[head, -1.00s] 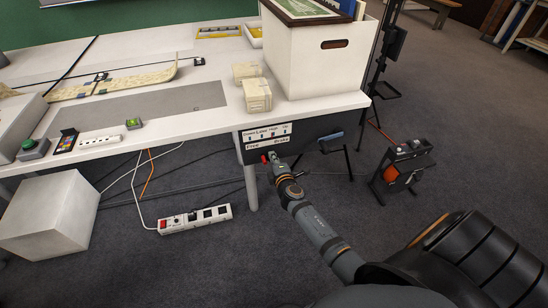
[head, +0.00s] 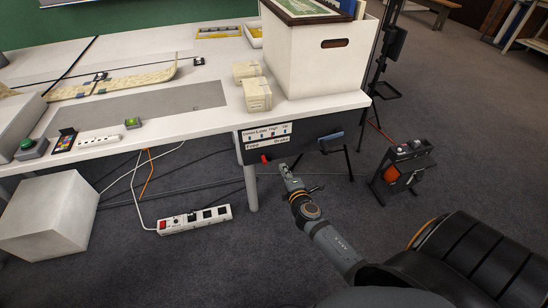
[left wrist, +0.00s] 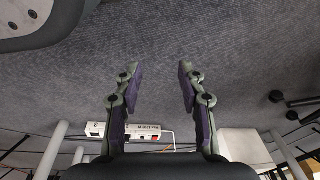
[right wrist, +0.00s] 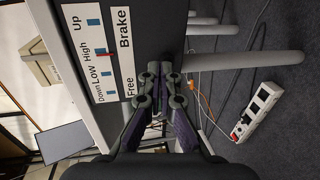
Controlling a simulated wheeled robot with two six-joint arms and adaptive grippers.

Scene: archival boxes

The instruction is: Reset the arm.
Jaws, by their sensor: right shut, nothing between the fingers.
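My right arm reaches in from the lower right in the head view. Its gripper (head: 287,170) is in front of and below the control panel (head: 247,152) on the table's front edge, apart from it. In the right wrist view the right gripper (right wrist: 160,70) has its fingers together and holds nothing. The panel also shows there, with the labels Down, Low, High, Up (right wrist: 93,58) and Free, Brake (right wrist: 127,68). A small red knob (head: 265,158) sits by the Free label. My left gripper (left wrist: 158,70) shows only in its wrist view, open and empty above the carpet.
A white box (head: 316,70) and small cartons (head: 257,95) stand on the table (head: 215,122). A power strip (head: 195,218) with cables and a pale cube (head: 50,215) lie on the floor. A dark device with an orange part (head: 402,170) stands at right.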

